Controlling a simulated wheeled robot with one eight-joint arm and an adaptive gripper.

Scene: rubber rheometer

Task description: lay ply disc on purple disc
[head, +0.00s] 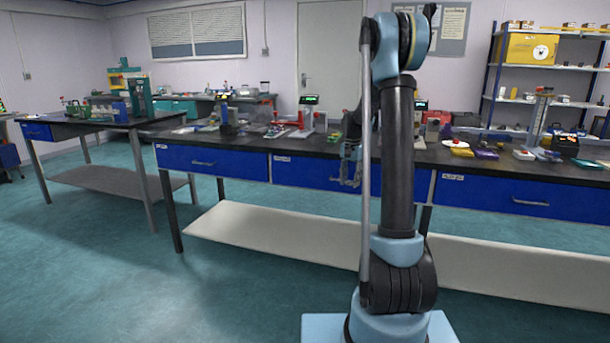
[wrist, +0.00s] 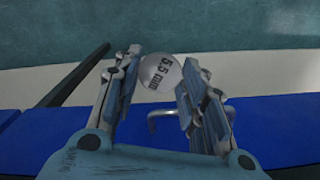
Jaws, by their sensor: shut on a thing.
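A round pale grey disc marked "5.5 mm" (wrist: 160,73) is held between the fingertips of my gripper (wrist: 163,68) in the wrist view. I take it to be the ply disc. Below it there are only the blue drawer front, the pale lower shelf and the floor. In the head view my gripper (head: 350,172) hangs at the front of the long bench, partly beside my arm; the disc is too small to make out there. A small purple item (head: 487,155) lies on the bench to the right; whether it is the purple disc I cannot tell.
The long dark bench (head: 300,147) has blue drawers, and a drawer handle (wrist: 165,115) is close below my gripper. A second table (head: 80,127) stands at left. Open floor lies in front.

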